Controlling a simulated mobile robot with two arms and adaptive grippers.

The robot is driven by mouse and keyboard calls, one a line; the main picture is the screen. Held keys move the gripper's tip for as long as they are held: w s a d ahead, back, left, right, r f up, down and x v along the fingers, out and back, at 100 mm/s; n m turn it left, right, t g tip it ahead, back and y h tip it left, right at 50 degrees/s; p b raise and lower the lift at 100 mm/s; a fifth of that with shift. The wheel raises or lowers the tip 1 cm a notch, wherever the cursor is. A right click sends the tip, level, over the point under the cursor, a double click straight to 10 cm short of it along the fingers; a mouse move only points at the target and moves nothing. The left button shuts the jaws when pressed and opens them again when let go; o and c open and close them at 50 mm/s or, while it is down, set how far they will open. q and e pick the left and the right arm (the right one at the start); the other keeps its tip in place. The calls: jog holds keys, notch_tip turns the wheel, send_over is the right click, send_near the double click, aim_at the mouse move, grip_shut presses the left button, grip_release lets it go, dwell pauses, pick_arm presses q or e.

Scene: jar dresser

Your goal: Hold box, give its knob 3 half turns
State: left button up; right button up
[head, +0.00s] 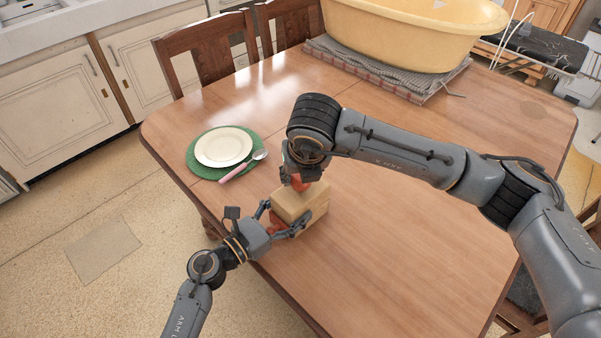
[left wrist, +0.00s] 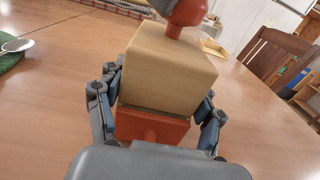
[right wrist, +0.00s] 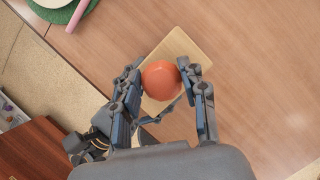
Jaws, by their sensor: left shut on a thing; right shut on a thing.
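A light wooden box (head: 314,209) with a red drawer-like front stands upright on the table near its front edge. In the left wrist view the box (left wrist: 165,70) has a red lower front (left wrist: 152,128) facing me. My left gripper (head: 285,228) is shut on the box low down, one finger on each side. A round orange-red knob (right wrist: 161,80) sits on top of the box. My right gripper (right wrist: 162,88) is above the box and shut on the knob, with a finger on either side. In the head view the right gripper hides most of the knob.
A white plate (head: 223,147) on a green placemat (head: 196,169) lies left of the box, with a pink-handled spoon (head: 235,172). A yellow tub (head: 410,35) stands on a folded cloth (head: 425,92) at the back. The table (head: 400,240) right of the box is clear.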

jog(key=shift+m+h, duration=0.4)
jog(key=shift+m, duration=0.6)
jog(key=o, duration=1.2)
jog(key=shift+c, duration=0.2)
jog(key=v, duration=1.2)
jog(key=shift+s+f, duration=0.1)
